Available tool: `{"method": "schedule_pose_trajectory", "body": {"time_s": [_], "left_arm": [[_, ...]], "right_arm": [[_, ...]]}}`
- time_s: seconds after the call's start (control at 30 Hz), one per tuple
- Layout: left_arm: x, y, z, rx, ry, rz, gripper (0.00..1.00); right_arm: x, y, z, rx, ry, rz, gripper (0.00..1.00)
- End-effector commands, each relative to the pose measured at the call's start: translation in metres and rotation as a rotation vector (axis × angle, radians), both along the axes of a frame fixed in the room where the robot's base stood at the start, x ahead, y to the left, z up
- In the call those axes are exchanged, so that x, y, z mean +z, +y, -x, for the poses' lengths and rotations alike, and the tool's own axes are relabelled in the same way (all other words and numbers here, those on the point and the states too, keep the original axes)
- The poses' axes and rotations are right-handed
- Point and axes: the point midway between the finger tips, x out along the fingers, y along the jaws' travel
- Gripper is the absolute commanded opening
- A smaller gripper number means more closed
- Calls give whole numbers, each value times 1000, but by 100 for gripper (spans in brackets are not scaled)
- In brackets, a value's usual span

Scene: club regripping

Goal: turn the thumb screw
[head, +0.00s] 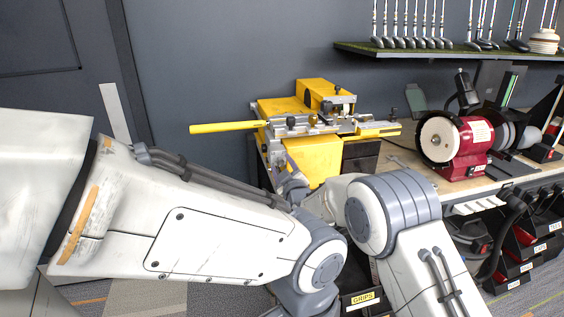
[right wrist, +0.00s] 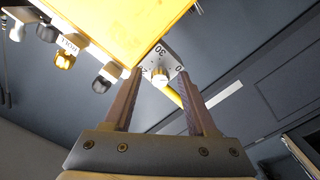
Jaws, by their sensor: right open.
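A yellow clamping machine (head: 315,155) with a metal top stands on the bench in the head view. In the right wrist view its yellow body (right wrist: 130,25) fills the top. A small pale round knob (right wrist: 160,76), seemingly the thumb screw, sits in front of a numbered dial plate (right wrist: 167,58). My right gripper (right wrist: 161,76) is open, and the knob shows between its fingertips; I cannot tell whether they touch it. In the head view the right gripper (head: 290,168) is at the machine's lower front, partly hidden by my arms. My left gripper is out of view.
A yellow lever (head: 225,127) reaches left from the machine. A red grinder (head: 458,143) stands to the right on the bench (head: 412,165). Golf clubs stand on a shelf (head: 460,53) above.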

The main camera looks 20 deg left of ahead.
Motion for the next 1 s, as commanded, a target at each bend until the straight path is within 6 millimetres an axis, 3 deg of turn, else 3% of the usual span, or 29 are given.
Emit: {"method": "schedule_pose_trajectory", "body": {"time_s": [0.47, 0.6, 0.63, 1.0], "left_arm": [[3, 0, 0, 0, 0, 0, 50], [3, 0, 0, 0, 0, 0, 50], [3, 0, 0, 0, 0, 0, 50], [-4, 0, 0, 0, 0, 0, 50]], "right_arm": [[0, 7, -10, 0, 0, 0, 57], [0, 7, -9, 0, 1, -1, 8], [0, 7, -9, 0, 1, -1, 0], [-1, 7, -9, 0, 18, -31, 0]]}}
